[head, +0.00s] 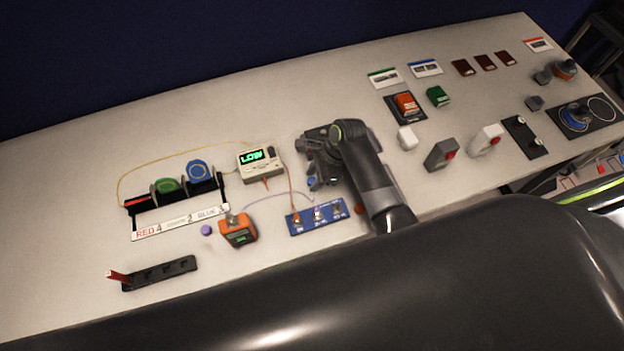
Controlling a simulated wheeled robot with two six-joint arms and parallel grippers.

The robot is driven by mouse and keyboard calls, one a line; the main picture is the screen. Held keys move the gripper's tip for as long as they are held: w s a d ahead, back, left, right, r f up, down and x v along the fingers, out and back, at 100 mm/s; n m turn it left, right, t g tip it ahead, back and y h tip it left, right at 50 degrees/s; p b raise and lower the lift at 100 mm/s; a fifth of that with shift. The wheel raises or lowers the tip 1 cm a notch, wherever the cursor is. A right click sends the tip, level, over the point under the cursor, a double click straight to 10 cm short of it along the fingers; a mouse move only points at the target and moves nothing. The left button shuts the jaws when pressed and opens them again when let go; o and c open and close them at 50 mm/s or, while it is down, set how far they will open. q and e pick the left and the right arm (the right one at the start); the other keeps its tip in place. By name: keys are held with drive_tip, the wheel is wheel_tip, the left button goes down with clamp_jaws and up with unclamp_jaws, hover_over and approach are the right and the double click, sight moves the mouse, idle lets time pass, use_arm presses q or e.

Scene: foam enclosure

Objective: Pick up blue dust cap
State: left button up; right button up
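A small blue piece (311,182), which looks like the blue dust cap, shows at the lower left edge of my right gripper (313,170). The gripper is low over the table, between the meter with the green "LOW" display (259,162) and my forearm. It partly covers the area around the blue piece. I cannot tell whether the fingers touch it or how far apart they are. A purple cap (206,230) lies on the table left of the orange device. My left gripper is not in view.
A blue block with several ports (317,217) sits just below the gripper, with thin cables running near it. The orange device (238,231), a labelled rack (181,222) and a black strip (158,273) stand to the left. Several boxes and switches stand to the right.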

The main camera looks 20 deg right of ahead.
drive_tip(key=c, duration=0.7)
drive_tip(key=shift+r, duration=0.1)
